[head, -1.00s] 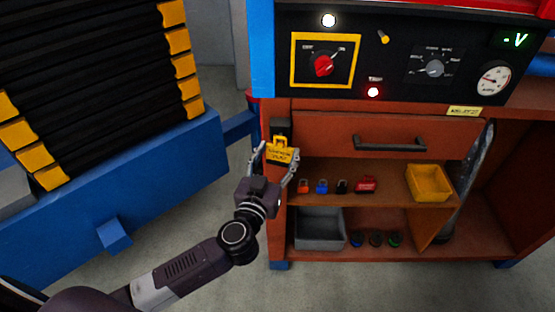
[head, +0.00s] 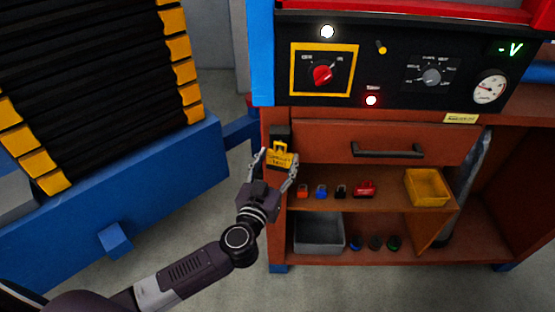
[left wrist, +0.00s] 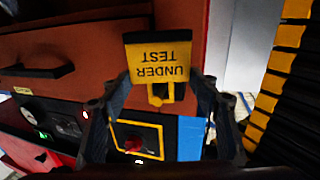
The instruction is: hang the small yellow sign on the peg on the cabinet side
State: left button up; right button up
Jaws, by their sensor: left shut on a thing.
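The small yellow sign (head: 280,160) hangs between the fingers of my left gripper (head: 279,163), in front of the cabinet's left front edge. In the left wrist view the sign (left wrist: 158,63) reads "UNDER TEST" upside down, with its yellow hanging loop (left wrist: 160,93) toward the bottom of the picture. My left gripper (left wrist: 160,78) is shut on it there, one finger at each side. A dark block (head: 280,131) on the cabinet (head: 276,225) shows just above the loop. I cannot make out the peg, or whether the loop touches anything. My right gripper is not in view.
The drawer handle (head: 388,150), several small padlocks (head: 321,191), a yellow bin (head: 427,188) and a grey bin (head: 319,234) are right of the gripper. A panel with a red switch (head: 322,75) is above. A blue machine frame (head: 150,190) stands left, across a floor gap.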

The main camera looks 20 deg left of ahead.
pick_arm(q)
jog(key=o, duration=1.2)
